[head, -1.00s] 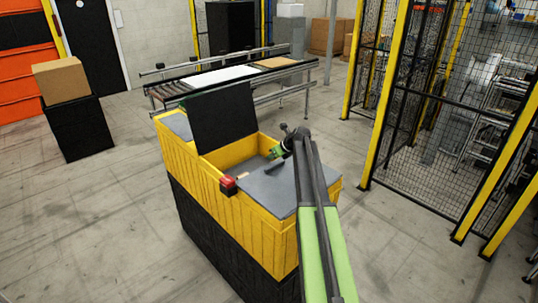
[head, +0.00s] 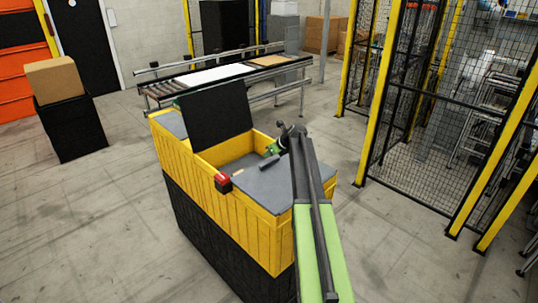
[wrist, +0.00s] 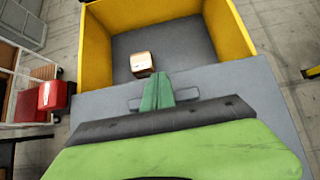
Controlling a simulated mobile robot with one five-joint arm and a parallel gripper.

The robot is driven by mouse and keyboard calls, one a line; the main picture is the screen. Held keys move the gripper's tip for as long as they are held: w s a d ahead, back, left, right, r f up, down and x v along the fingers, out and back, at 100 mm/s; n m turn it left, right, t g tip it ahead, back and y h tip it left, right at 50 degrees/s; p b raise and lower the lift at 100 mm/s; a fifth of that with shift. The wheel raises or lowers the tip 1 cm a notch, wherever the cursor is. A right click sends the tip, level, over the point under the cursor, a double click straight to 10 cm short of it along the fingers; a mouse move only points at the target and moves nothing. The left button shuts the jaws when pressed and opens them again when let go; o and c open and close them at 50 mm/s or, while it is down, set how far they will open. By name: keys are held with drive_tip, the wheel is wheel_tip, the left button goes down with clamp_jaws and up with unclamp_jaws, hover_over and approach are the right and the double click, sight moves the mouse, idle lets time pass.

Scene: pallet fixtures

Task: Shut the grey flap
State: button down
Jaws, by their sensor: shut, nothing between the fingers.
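A yellow bin (head: 240,199) has a dark grey-black panel (head: 216,115) standing raised at the left of its opening. A flat grey panel (head: 262,188) covers the right part of the bin's top and has a dark bar handle (head: 268,163) near the opening. I cannot tell for sure which panel is the grey flap. My gripper (head: 272,149) is shut and empty at the opening's right side, apart from the raised panel. In the wrist view my gripper's green fingers (wrist: 158,88) are together over the flat panel's edge, in front of the bar; contact is unclear.
A small tan box (wrist: 141,64) lies inside the bin. A red box-shaped fitting (head: 223,182) sits on the bin's near rim. A roller conveyor (head: 160,93) stands behind, and yellow-framed mesh fencing (head: 425,125) is on the right.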

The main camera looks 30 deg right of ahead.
wheel_tip(320, 180, up, 13)
drive_tip(key=p, duration=1.2)
drive_tip(key=shift+f, duration=0.1)
drive_tip(key=n+g+b, duration=0.4)
drive_tip(key=n+b, duration=0.7)
drive_tip(key=n, duration=0.3)
approach(236, 187)
drive_tip(key=s+a+f, duration=0.1)
drive_tip(key=a+f, duration=0.3)
drive_tip(key=s+a+f+n+g+b, duration=0.1)
drive_tip(key=s+a+f+n+b, duration=0.3)
drive_tip(key=s+a+n, duration=0.1)
drive_tip(key=s+a+f+n+g+h+b, duration=0.1)
drive_tip(key=s+a+f+n+g+b, duration=0.1)
drive_tip(key=s+a+f+n+b, duration=0.2)
drive_tip(key=s+a+f+n+g+h+b, duration=0.1)
drive_tip(key=s+a+f+n+b, duration=0.3)
drive_tip(key=s+n, duration=0.6)
drive_tip(key=s+a+f, duration=0.2)
drive_tip(key=s, duration=0.1)
drive_tip(key=shift+s+f+g, duration=0.2)
drive_tip(key=shift+s+g, duration=0.1)
drive_tip(key=shift+s, duration=0.05)
drive_tip(key=shift+a, duration=0.15)
